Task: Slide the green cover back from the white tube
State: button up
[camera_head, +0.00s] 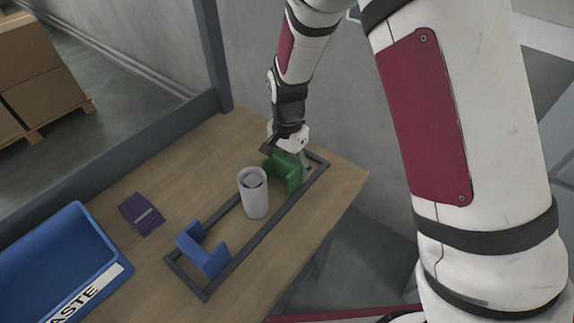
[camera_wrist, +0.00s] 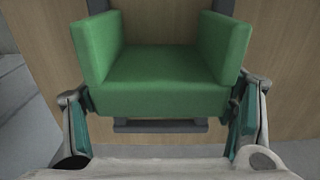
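The green cover (camera_head: 287,176) is a U-shaped block at the far end of a dark rail frame (camera_head: 263,231). The white tube (camera_head: 254,196) stands upright between the rails, in front of the cover in the head view; something grey shows inside its top. My gripper (camera_head: 287,150) is at the far side of the cover. In the wrist view the green cover (camera_wrist: 155,85) fills the middle, its two arms pointing away from me. My gripper's fingers (camera_wrist: 160,120) are spread wide, one at each side of the cover's back. Whether both pads press on it is unclear.
A blue U-shaped block (camera_head: 205,255) sits at the near end of the rails. A purple packet (camera_head: 142,214) and a blue waste bin (camera_head: 62,255) are on the left of the wooden table (camera_head: 182,173). A grey wall (camera_head: 250,55) stands behind.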

jog(key=o, duration=0.3)
notch_tip(320, 180, up, 10)
jog(key=shift+r, duration=1)
